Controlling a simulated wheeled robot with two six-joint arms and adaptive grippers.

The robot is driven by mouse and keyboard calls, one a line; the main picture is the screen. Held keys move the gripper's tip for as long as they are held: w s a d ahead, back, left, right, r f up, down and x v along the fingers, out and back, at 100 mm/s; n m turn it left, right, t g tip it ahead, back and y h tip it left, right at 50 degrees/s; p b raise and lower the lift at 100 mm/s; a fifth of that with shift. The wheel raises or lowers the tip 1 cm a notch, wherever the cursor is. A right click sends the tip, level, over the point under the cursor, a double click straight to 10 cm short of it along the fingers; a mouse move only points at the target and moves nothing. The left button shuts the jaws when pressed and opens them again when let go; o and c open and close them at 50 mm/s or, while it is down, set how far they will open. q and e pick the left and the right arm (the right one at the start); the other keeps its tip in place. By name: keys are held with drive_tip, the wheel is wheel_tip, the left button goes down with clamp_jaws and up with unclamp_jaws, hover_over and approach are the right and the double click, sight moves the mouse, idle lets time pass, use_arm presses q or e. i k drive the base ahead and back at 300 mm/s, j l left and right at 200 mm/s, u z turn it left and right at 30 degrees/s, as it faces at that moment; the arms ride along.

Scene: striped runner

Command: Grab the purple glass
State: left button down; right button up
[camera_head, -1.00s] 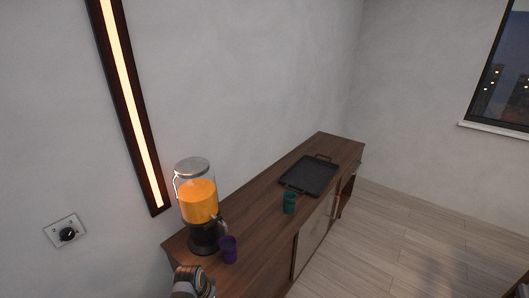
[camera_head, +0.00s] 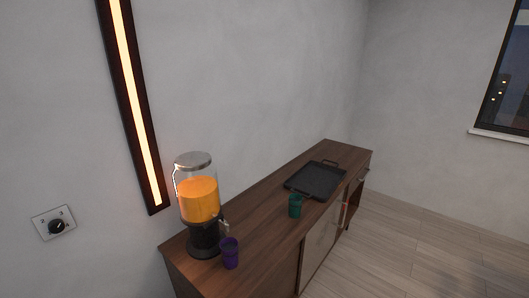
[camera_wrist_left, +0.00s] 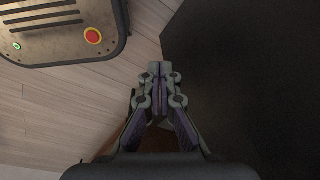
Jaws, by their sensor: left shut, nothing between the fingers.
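The purple glass (camera_head: 230,253) stands upright on the near end of the wooden sideboard (camera_head: 262,226), just right of the juice dispenser's base. No gripper shows in the head view, and nothing touches the glass. In the left wrist view my left gripper (camera_wrist_left: 160,72) is shut and empty, its fingers together. The glass does not show in that view.
The juice dispenser (camera_head: 199,202) with orange liquid stands close beside the glass. A green cup (camera_head: 295,206) and a black tray (camera_head: 315,180) are farther along the sideboard. The sideboard top between the purple glass and green cup is clear. Wooden floor (camera_head: 420,240) lies to the right.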

sight(229, 248)
drive_tip(key=i+l, duration=0.1)
drive_tip(key=l, duration=0.35)
drive_tip(key=i+l, duration=0.15)
drive_tip(key=l, duration=0.25)
drive_tip(key=i+l, duration=0.1)
drive_tip(key=l, duration=0.35)
drive_tip(key=u, duration=1.65)
